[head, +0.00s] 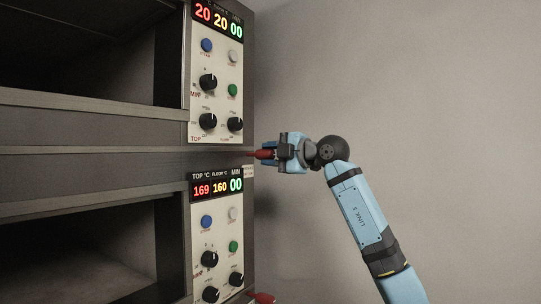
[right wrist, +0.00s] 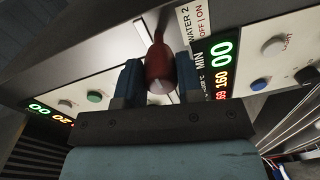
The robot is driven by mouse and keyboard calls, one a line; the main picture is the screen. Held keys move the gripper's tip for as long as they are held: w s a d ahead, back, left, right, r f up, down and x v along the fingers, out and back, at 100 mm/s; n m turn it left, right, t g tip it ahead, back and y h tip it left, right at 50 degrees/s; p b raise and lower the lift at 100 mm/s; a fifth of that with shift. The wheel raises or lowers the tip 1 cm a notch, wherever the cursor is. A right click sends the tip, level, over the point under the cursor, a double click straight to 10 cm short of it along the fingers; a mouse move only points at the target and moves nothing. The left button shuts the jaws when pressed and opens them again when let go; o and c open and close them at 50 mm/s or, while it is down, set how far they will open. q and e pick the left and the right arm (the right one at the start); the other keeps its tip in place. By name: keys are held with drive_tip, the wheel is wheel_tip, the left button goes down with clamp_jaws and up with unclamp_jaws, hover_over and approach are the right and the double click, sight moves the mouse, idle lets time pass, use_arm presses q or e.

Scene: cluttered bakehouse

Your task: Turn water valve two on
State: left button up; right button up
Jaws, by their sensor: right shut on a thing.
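The red handle of water valve two (head: 259,154) sticks out from the right edge of the oven stack, between the two control panels. In the right wrist view the red handle (right wrist: 158,62) lies between my two finger pads, beside a white label (right wrist: 202,24) reading "WATER 2 OFF | ON". My right gripper (head: 271,153) is shut on this handle, reaching in from the right. It also shows in the right wrist view (right wrist: 159,84). The handle's base is partly hidden. My left gripper is in neither view.
The upper control panel (head: 219,60) and lower control panel (head: 222,210) carry knobs, buttons and lit displays. Another red handle (head: 262,297) juts out at the lower edge. Open oven chambers are on the left. The plain wall (head: 430,90) on the right leaves free room.

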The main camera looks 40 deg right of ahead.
drive_tip(key=o, duration=0.9)
drive_tip(key=shift+s+d, duration=0.15)
drive_tip(key=shift+s, duration=0.2)
drive_tip(key=b+v, duration=0.4)
drive_tip(key=v, duration=0.9)
drive_tip(key=shift+r, duration=0.1)
